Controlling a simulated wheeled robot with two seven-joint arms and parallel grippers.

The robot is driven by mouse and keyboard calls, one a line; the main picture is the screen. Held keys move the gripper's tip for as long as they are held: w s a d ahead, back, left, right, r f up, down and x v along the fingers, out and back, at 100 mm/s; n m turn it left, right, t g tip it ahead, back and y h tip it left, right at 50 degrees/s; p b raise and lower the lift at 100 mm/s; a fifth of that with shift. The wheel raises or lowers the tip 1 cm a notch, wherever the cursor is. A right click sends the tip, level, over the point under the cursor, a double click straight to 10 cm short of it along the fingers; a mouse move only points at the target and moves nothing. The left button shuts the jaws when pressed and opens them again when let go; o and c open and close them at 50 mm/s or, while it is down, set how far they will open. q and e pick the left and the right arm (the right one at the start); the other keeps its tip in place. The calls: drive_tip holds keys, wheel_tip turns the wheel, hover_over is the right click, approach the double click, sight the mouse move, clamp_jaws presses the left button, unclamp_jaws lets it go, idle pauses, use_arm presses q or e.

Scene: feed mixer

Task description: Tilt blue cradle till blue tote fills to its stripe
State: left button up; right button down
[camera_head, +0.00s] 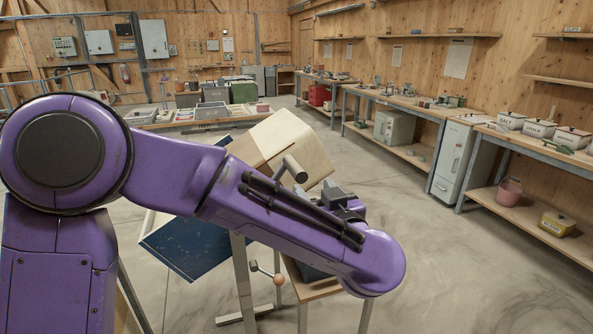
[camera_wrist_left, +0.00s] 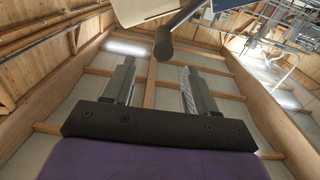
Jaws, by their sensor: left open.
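A pale cream box (camera_head: 297,136) sits tilted behind my left arm, with a grey bar handle (camera_head: 293,168) sticking out of it. A tilted dark blue panel (camera_head: 190,247), seemingly part of the blue cradle, hangs lower left of it. A dark blue edge, perhaps the blue tote (camera_head: 312,271), shows under my forearm on a small wooden stand; its inside and stripe are hidden. My left gripper (camera_head: 345,200) is open, beside the box and mostly behind my arm. In the left wrist view its fingers (camera_wrist_left: 158,75) are apart and empty, with the grey handle (camera_wrist_left: 164,42) just beyond them.
A lever with an orange ball (camera_head: 253,266) stands below the box. Benches with a white cabinet (camera_head: 455,158) and labelled tins line the right wall. A table with trays (camera_head: 210,112) is behind. The floor at right is clear.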

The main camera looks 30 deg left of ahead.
sight(297, 171)
use_arm(q)
drive_tip(key=shift+a+f+m, duration=0.15)
drive_tip(key=shift+a+m, duration=0.05)
drive_tip(key=shift+m, duration=0.1)
drive_tip(key=shift+w+a, duration=0.2)
drive_tip(key=shift+w, duration=0.05)
drive_tip(key=p+x, duration=0.2)
drive_tip(key=x, duration=0.7)
drive_tip(key=shift+w+a+p, duration=0.1)
drive_tip(key=shift+a+p, duration=0.3)
drive_tip(key=shift+a, duration=0.05)
drive_tip(key=shift+c, duration=0.3)
clamp_jaws()
